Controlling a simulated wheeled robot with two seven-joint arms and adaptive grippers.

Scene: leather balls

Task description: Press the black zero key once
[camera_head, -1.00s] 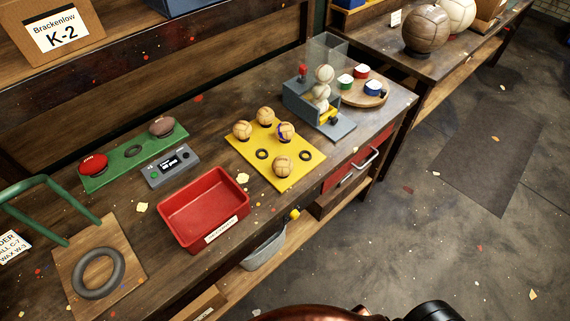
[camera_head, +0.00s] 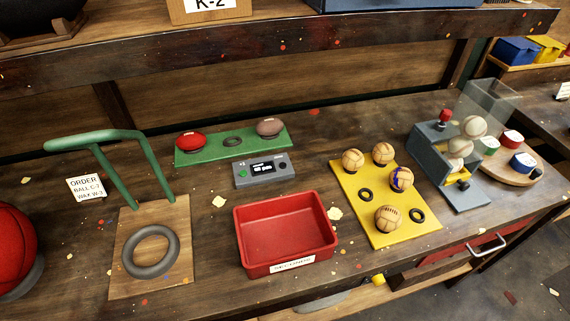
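A small grey device (camera_head: 264,170) with a dark display lies on the wooden bench, between the green board and the red tray. Its display shows white characters too small to read. Small keys flank the display, one of them green at the left. A dark key seems to sit below the green one, but its marking cannot be read. Neither of my grippers is in view.
A green board (camera_head: 215,152) with two oval balls lies behind the device. A red tray (camera_head: 285,232) stands in front. A yellow board (camera_head: 375,222) with several balls is at right, a wooden stand (camera_head: 124,278) with green handle at left. Bare bench shows around the device.

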